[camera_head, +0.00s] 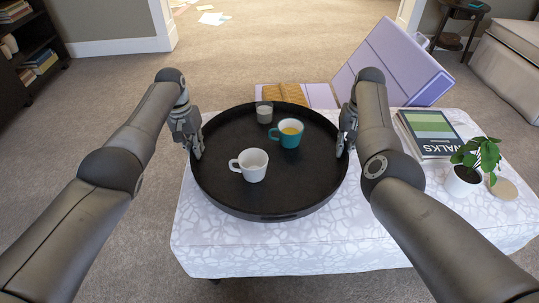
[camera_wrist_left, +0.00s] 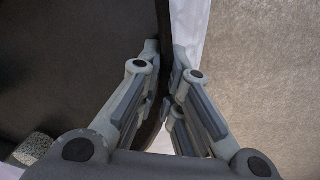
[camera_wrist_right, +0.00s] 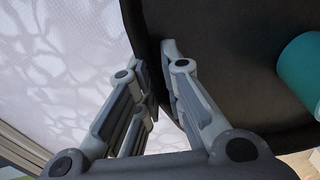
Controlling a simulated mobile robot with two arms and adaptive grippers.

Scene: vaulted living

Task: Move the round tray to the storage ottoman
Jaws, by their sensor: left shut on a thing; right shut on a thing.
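The round black tray (camera_head: 305,182) lies over the white-patterned top in the head view. It carries a white mug (camera_head: 252,166), a teal mug (camera_head: 289,133) with yellowish contents, and a small pale cup (camera_head: 264,113). My left gripper (camera_head: 197,150) is shut on its left rim; the left wrist view shows the fingers (camera_wrist_left: 167,85) around the rim. My right gripper (camera_head: 342,148) is shut on its right rim, also seen in the right wrist view (camera_wrist_right: 160,80). I cannot tell whether the tray touches the surface.
The white-patterned surface (camera_head: 225,245) also holds a book (camera_head: 432,133), a potted plant (camera_head: 466,178) and a round coaster (camera_head: 505,188) at right. A dark bookshelf (camera_head: 40,28) stands far left and a grey sofa (camera_head: 510,55) far right. Carpet (camera_head: 130,75) is clear at left.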

